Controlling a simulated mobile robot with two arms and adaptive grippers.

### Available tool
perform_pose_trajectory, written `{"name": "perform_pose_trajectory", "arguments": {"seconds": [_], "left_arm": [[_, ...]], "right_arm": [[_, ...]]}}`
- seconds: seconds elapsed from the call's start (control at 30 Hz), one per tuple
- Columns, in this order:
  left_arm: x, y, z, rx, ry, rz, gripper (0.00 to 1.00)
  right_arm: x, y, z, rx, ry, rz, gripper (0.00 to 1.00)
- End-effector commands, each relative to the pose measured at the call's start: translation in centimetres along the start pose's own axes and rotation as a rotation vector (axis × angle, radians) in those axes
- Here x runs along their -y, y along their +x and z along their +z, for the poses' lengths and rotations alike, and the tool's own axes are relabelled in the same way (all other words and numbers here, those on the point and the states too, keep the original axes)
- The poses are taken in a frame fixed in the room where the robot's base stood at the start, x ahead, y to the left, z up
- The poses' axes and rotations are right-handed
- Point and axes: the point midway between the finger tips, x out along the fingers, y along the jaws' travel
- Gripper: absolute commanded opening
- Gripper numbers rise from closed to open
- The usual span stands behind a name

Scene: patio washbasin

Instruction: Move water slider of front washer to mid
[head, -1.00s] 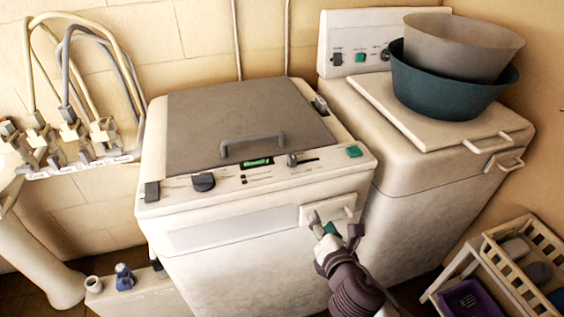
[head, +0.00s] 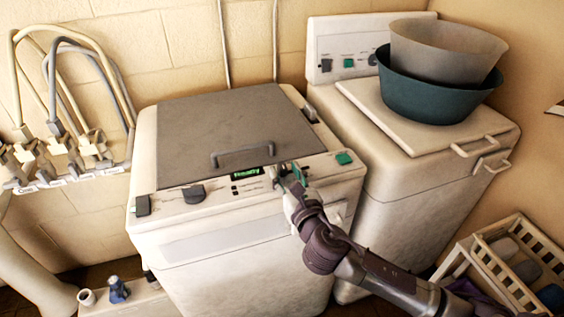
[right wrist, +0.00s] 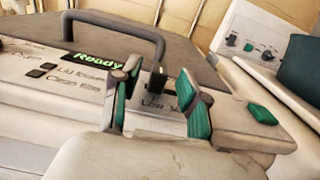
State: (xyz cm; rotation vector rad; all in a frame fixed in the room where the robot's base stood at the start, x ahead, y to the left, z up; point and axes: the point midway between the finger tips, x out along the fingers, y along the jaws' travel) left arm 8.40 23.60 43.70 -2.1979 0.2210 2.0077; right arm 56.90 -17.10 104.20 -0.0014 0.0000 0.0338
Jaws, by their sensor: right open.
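The front washer (head: 250,254) is a cream machine with a grey lid (head: 228,120) and a sloped control panel. Its green display (right wrist: 97,60) reads "Ready". A black slider knob (right wrist: 158,78) stands on the panel right of the display, with lettering below it. My right gripper (head: 289,176) is at the panel, open, and hides the slider in the head view. In the right wrist view its green-padded fingers (right wrist: 157,90) stand on either side of the knob, with gaps visible. Whether they touch the panel is unclear. My left gripper is not in view.
A dark dial (head: 194,194) and a green button (head: 344,158) flank the slider area. The lid handle (head: 243,155) stands just behind. A second washer (head: 420,190) carries a teal basin (head: 437,98) and a grey tub. A crate (head: 512,260) stands at right.

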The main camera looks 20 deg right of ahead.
Motion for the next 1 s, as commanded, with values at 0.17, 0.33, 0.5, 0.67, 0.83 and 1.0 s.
{"name": "perform_pose_trajectory", "arguments": {"seconds": [0.17, 0.33, 0.5, 0.67, 0.83, 1.0], "left_arm": [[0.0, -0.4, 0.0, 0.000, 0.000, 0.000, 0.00], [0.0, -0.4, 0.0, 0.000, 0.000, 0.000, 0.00], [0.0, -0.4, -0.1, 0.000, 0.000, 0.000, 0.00], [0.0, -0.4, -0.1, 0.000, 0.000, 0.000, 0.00], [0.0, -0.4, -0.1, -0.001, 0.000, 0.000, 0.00], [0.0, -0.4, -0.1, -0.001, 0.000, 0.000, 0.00]], "right_arm": [[0.0, 2.2, 0.1, 0.001, 0.001, 0.000, 0.44], [0.0, 3.0, 0.0, -0.001, 0.001, -0.001, 0.44], [0.0, 3.0, 0.0, -0.001, 0.001, 0.000, 0.44], [0.0, 3.0, 0.0, -0.001, 0.001, 0.000, 0.29], [0.0, 3.0, 0.0, -0.001, 0.001, 0.000, 0.00], [0.0, 3.0, 0.0, -0.001, 0.001, 0.000, 0.00]]}}
